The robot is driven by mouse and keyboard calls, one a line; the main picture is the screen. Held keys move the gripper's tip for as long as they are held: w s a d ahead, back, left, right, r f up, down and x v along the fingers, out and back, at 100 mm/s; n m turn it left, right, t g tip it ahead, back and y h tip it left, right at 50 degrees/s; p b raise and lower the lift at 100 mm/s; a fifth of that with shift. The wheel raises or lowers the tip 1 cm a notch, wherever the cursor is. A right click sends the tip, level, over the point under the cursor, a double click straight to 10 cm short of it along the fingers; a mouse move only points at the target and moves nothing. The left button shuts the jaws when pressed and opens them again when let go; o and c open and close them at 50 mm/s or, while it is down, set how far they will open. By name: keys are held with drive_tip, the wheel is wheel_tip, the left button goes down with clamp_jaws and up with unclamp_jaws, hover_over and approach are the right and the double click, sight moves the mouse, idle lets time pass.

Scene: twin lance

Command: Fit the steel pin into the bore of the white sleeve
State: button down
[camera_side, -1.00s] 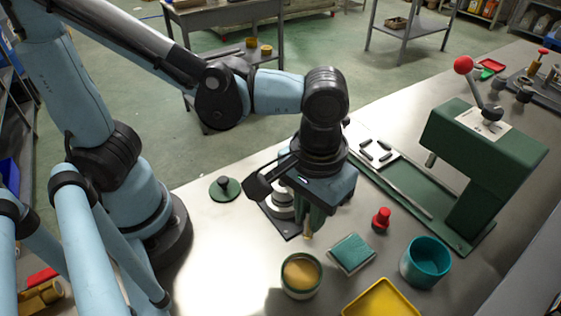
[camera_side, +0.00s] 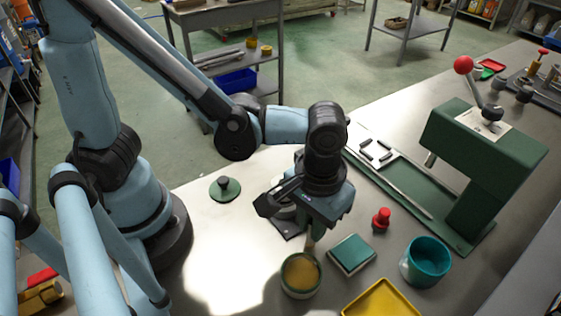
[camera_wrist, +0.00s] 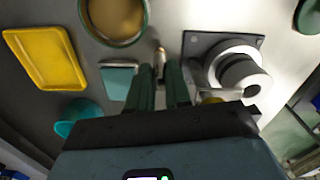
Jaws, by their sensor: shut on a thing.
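My gripper (camera_wrist: 160,88) has its two green fingers shut on the steel pin (camera_wrist: 160,62), whose end sticks out past the fingertips. In the side view the pin (camera_side: 310,243) hangs under my gripper (camera_side: 313,228), close to the rear rim of the jar. The white sleeve (camera_wrist: 244,74) stands on a dark square base plate to the right of the fingers in the wrist view, apart from the pin. Its bore shows at the near end. In the side view the sleeve (camera_side: 283,210) is largely hidden behind my gripper.
A jar of tan contents (camera_side: 300,272), a teal-topped block (camera_side: 351,254), a red knob (camera_side: 381,219), a teal cup (camera_side: 425,262) and a yellow tray (camera_side: 384,302) stand near. A green press (camera_side: 480,150) is at right. A green lidded disc (camera_side: 225,189) lies left.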

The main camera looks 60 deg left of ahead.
drive_tip(key=shift+f, duration=0.15)
drive_tip(key=c, duration=1.3)
unclamp_jaws()
drive_tip(key=shift+c, duration=0.2)
wheel_tip(320, 180, up, 12)
drive_tip(key=w+a+f+m+t+h, duration=0.1)
drive_tip(key=w+a+t, duration=0.2)
drive_tip(key=a, duration=0.7)
drive_tip(key=shift+w+a+t, duration=0.15)
drive_tip(key=shift+w+t, duration=0.25)
drive_tip(key=shift+w, duration=0.1)
drive_tip(key=shift+o, duration=1.1)
drive_tip(key=a+f+m+t+y, duration=0.1)
drive_tip(key=a+t, duration=0.2)
drive_tip(key=a, duration=0.4)
drive_tip(key=shift+w+a, duration=0.25)
drive_tip(key=shift+w, duration=0.2)
drive_tip(key=shift+o, duration=0.8)
drive_tip(key=shift+a, duration=0.1)
